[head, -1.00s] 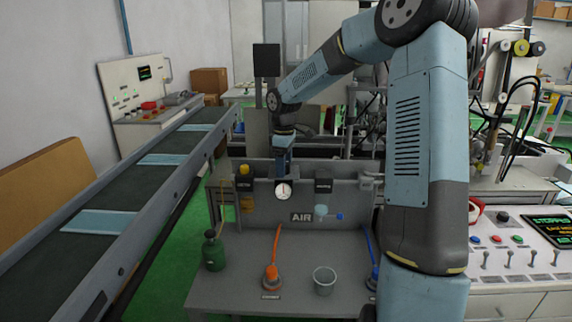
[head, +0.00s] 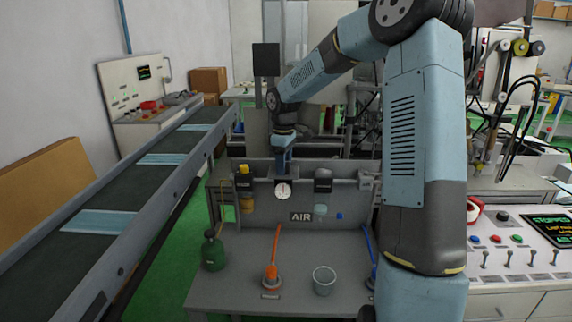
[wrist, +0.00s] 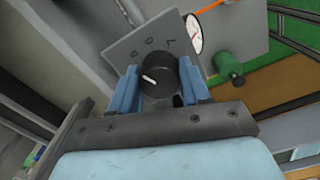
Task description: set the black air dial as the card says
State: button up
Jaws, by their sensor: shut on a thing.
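The black air dial (wrist: 156,80) is a round knob with a white pointer line on its face, in the wrist view. The pointer runs aslant, toward the upper left or lower right. My gripper (wrist: 160,88) has one blue finger on each side of the knob and is shut on it. In the head view my gripper (head: 284,165) is just above the white gauge (head: 283,190) on the bench's back panel, and the dial is hidden. I cannot make out a card.
The AIR sign (head: 301,217) is below the gauge. A green bottle (head: 213,250), an orange-handled tool (head: 272,268) and a clear cup (head: 324,281) stand on the bench (head: 240,290). A conveyor (head: 135,200) runs along the left, and a switch panel (head: 510,245) is at right.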

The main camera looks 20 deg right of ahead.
jog(key=shift+s, duration=0.1)
jog(key=o, duration=1)
jog(key=shift+o, duration=0.2)
notch_tip(320, 180, up, 14)
jog(key=shift+f, duration=0.15)
